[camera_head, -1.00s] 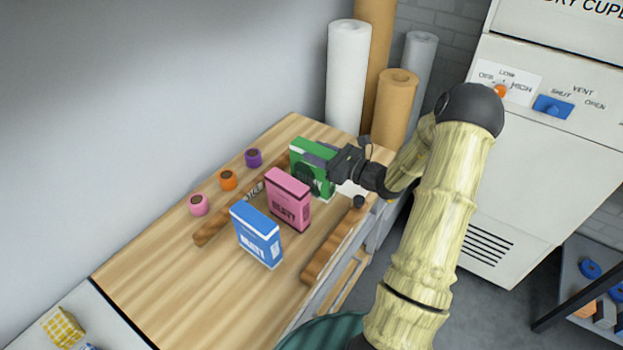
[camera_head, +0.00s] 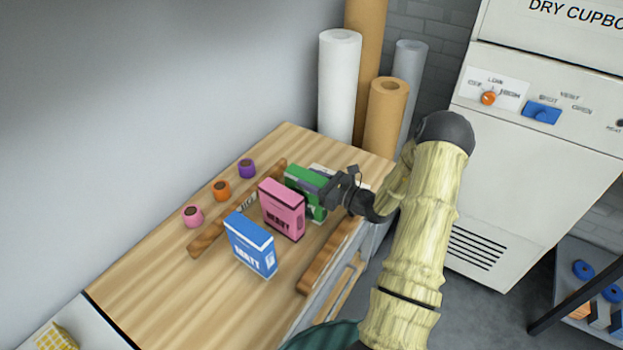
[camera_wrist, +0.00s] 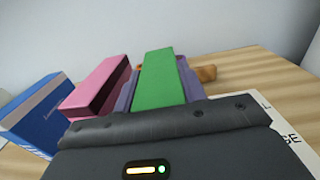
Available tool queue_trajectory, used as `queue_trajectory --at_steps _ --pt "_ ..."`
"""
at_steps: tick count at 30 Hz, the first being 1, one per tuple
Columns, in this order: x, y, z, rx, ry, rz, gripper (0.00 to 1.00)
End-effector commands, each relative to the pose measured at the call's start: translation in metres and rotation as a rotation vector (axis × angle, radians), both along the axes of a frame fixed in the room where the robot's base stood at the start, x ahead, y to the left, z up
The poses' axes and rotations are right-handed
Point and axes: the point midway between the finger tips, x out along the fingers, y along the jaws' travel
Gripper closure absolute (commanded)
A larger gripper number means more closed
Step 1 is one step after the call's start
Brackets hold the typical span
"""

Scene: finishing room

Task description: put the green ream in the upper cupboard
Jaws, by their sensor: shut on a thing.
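The green ream (camera_head: 292,179) stands upright on the wooden worktop (camera_head: 160,270), behind the pink ream. My gripper (camera_head: 325,190) is shut on it from the right. In the wrist view the green ream (camera_wrist: 160,80) sits between my two fingers, with its top face showing. My gripper and the pink ream hide much of its front. Whether its base touches the worktop is hidden. The dry cupboard (camera_head: 555,75) stands at the right; its upper part is cut off by the picture's top edge, so its inside cannot be seen.
The pink ream (camera_head: 283,210) and blue ream (camera_head: 250,245) stand close in front of the green one. Wooden rails (camera_head: 325,258) flank the row. Pink, orange and purple pots (camera_head: 247,168) line the wall side. Tall rolls (camera_head: 340,85) stand behind the worktop.

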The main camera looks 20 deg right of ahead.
Motion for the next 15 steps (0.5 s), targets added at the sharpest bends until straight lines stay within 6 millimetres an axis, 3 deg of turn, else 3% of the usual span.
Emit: queue_trajectory --at_steps 10,11,13,15 --pt "0.0006 0.0002 -0.0014 0.001 -0.005 0.001 1.0" --pt "0.0002 0.0001 -0.0023 -0.001 -0.001 0.0 0.53" --pt "0.0001 0.0001 -0.002 0.0 0.0 0.0 0.4" --pt "0.0001 0.0001 -0.002 0.0 0.0 0.0 0.37"
